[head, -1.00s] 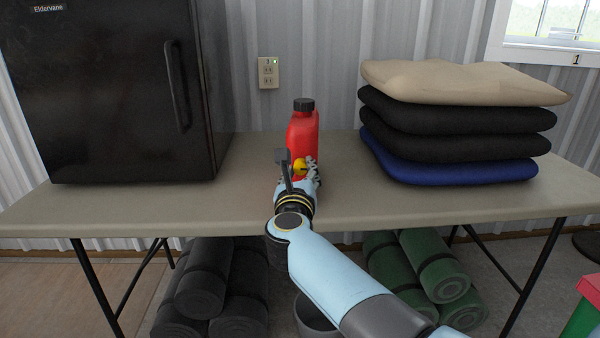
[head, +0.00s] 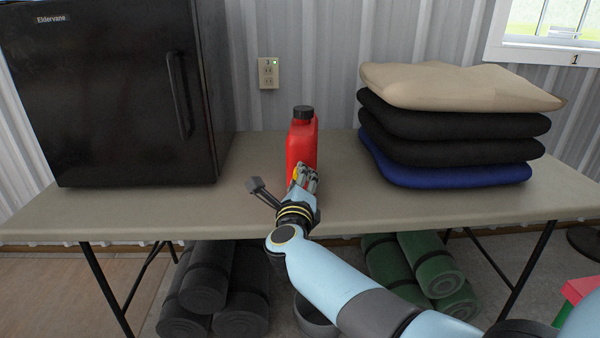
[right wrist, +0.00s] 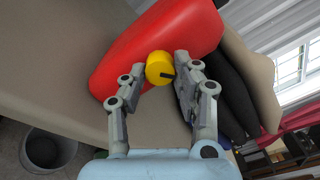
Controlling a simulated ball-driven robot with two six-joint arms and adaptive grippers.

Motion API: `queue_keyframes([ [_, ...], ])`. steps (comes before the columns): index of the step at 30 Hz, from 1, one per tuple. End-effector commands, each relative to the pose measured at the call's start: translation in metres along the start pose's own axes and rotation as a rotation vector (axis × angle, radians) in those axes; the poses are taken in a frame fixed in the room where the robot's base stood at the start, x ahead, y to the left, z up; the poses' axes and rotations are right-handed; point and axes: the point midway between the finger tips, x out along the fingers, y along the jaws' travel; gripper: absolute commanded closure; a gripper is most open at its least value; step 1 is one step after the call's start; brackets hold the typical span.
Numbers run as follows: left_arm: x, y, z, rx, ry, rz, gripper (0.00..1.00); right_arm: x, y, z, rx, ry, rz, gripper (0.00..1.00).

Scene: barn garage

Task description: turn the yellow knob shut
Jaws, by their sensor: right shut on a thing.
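A red jug (head: 301,140) with a black cap stands on the table, and its red body also fills the upper middle of the right wrist view (right wrist: 200,30). The yellow knob (right wrist: 159,66) is on the jug's near face and has a dark bar on its front. In the head view only a sliver of the knob (head: 295,174) shows beside my fingers. My right gripper (right wrist: 162,72) is shut on the knob, one finger on each side, and it also shows in the head view (head: 306,178), rolled over to one side. My left gripper is not in view.
A black fridge (head: 110,100) stands left on the table (head: 200,205). Folded cushions or blankets (head: 450,125) are stacked at right. An outlet (head: 268,73) is on the wall behind. Rolled mats (head: 432,262) and a bucket (right wrist: 50,150) are below. The tabletop left of the jug is clear.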

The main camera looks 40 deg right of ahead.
Motion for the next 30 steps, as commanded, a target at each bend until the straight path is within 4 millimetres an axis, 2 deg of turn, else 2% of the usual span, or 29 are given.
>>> queue_keyframes([
  [1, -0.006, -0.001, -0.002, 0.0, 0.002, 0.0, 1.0, 0.0, -0.003, 0.002, -0.044, 0.0, 0.001, 1.0],
  [18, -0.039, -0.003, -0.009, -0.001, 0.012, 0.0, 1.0, 0.0, -0.002, 0.002, -0.575, 0.0, 0.001, 1.0],
  [30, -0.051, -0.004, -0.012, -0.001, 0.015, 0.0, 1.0, 0.0, -0.001, 0.001, -0.829, 0.0, 0.001, 1.0],
])
